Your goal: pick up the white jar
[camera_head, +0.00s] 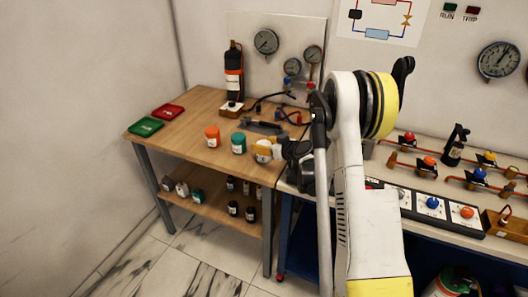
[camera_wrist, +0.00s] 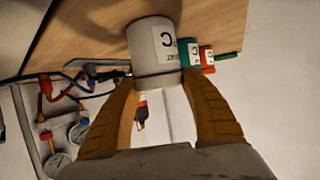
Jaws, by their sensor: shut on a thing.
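The white jar (camera_head: 262,157) is at the right end of a row of jars by the wooden table's right edge. In the wrist view the white jar (camera_wrist: 153,45), with a pale label, fills the space between two orange-brown fingers. My gripper (camera_wrist: 158,82) is shut on it; in the head view my gripper (camera_head: 268,150) reaches in from the right and partly covers the jar. I cannot tell whether the jar touches the tabletop.
A teal jar (camera_head: 238,143) and an orange jar (camera_head: 212,136) stand just left. A black bottle (camera_head: 234,75), hoses and gauges (camera_head: 265,42) are behind. Red (camera_head: 168,111) and green (camera_head: 146,127) trays lie at the far left. The table's front middle is clear.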

